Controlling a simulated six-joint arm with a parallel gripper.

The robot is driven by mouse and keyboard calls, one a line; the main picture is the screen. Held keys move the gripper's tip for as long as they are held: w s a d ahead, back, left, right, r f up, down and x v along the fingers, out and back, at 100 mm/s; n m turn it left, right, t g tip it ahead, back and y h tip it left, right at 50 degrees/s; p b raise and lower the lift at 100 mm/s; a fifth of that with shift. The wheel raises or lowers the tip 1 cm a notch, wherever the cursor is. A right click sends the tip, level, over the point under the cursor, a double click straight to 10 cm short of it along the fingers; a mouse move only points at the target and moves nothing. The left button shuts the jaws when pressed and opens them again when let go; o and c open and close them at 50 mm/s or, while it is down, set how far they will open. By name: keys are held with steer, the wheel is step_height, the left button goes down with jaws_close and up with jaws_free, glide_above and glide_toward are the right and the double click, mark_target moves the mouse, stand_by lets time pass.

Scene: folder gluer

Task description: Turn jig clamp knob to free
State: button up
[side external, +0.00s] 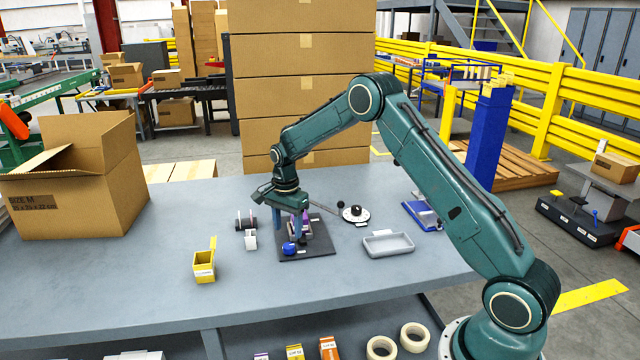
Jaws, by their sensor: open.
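My gripper (290,232) points down over a dark jig plate (312,250) in the middle of the table. Its two fingers are apart, on either side of a small purple-and-grey part (297,224) on the plate; contact cannot be made out. A blue ball (289,248) sits at the plate's front left, just in front of the fingers. A round white dial with a black knob (356,211) stands to the right of the plate, apart from my gripper. Which of these is the clamp knob, and its setting, cannot be read at this size.
A yellow box (204,268) and a small black-and-white item (247,222) are to the left. An open carton (95,180) fills the table's left end. The front middle is clear.

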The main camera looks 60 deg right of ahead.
mark_target(289, 245)
steer(key=shift+f, duration=3.1)
steer(key=c, duration=1)
